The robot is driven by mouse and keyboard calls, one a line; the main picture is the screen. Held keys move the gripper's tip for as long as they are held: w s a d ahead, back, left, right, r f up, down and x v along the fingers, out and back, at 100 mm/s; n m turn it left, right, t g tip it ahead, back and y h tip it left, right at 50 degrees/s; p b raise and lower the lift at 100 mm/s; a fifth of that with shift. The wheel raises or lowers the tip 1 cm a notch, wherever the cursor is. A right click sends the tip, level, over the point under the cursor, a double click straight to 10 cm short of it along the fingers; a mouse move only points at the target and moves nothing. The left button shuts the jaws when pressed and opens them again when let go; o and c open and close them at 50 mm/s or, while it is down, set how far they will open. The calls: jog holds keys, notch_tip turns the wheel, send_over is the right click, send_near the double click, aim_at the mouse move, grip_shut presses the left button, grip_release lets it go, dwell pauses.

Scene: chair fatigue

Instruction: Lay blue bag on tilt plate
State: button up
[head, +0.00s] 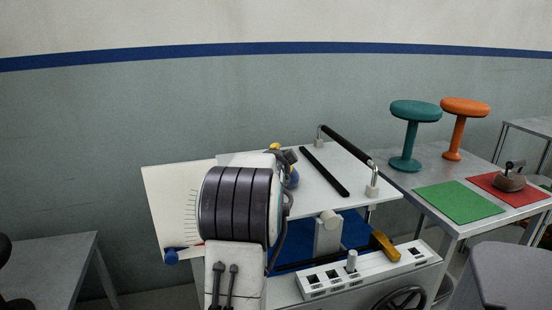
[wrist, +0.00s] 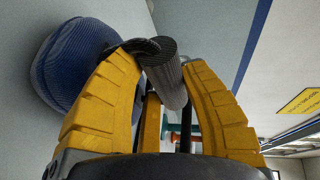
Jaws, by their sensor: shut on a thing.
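My gripper (wrist: 165,75) is shut on the dark ribbed handle of the blue bag (wrist: 72,62) in the wrist view. The bag is round and woven, and it hangs off to the left of the yellow fingers. In the head view, my gripper (head: 277,148) is small and mostly hidden behind my arm. A sliver of the blue bag (head: 294,178) shows there. The white tilt plate (head: 350,178) has a black strip on it and a black rail along its right edge. The gripper and bag appear over or in front of its left part; the gap cannot be judged.
A white scale board (head: 175,205) stands left of the plate. Below are a socket panel (head: 365,278), a yellow lever (head: 385,246) and a handwheel (head: 402,298). The right table holds teal (head: 405,140) and orange (head: 459,130) stools, a green mat (head: 458,202) and a brown weight (head: 510,181) on a red mat.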

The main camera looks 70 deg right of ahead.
jog(key=shift+r, duration=0.2)
jog(key=o, duration=0.8)
jog(key=shift+f, duration=0.35)
jog(key=shift+c, duration=0.2)
jog(key=o, duration=0.4)
jog(key=shift+o, duration=0.2)
jog(key=shift+r, duration=0.15)
jog(key=shift+a, duration=0.2)
jog(key=v, duration=1.1)
jog(key=shift+s+a, duration=0.15)
jog(key=shift+a, duration=0.2)
jog(key=shift+a, duration=0.1)
